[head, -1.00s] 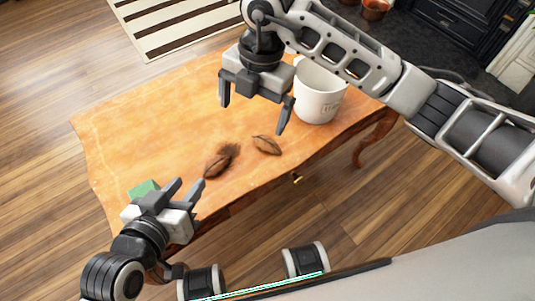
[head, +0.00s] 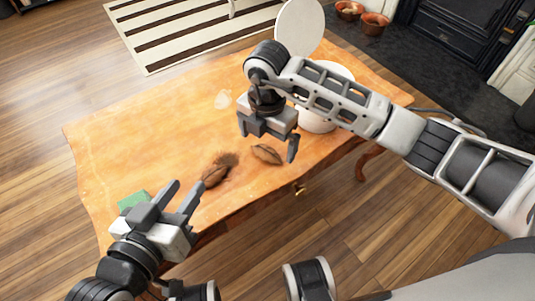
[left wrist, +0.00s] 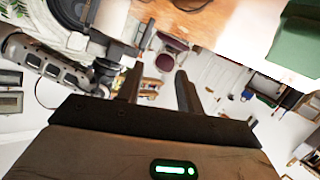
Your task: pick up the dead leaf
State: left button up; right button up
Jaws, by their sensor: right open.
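Two brown, dried leaf-like pieces lie on the wooden table. One leaf (head: 266,153) lies near the table's front edge. The other brown piece (head: 214,175) lies to its left, with a dark crumbly patch at its upper end. I cannot tell for sure which is the dead leaf. My right gripper (head: 268,139) is open and empty, pointing down just above the right-hand leaf, apart from it as far as I can see. My left gripper (head: 184,189) is open and empty at the front left of the table; its parted fingers also show in the left wrist view (left wrist: 157,78).
A green block (head: 133,200) sits beside my left gripper. A white round disc (head: 300,27) shows at the back. A small cream object (head: 223,99) lies on the wooden table (head: 130,135), whose left half is largely clear.

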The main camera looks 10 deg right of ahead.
aim_at(268, 150)
jog(key=f+b, duration=0.1)
jog(key=f, duration=0.2)
jog(key=shift+w+f, duration=0.15)
jog(key=shift+w, duration=0.05)
jog(key=shift+f, duration=0.35)
jog(key=c, duration=1)
pick_arm(q)
jog(key=shift+w+d+r+n+t+h, duration=0.25)
jog(key=shift+d+r+n+t+h, duration=0.05)
jog(key=shift+r, duration=0.2)
pick_arm(e)
jog(key=shift+d, duration=0.1)
jog(key=shift+r, duration=0.15)
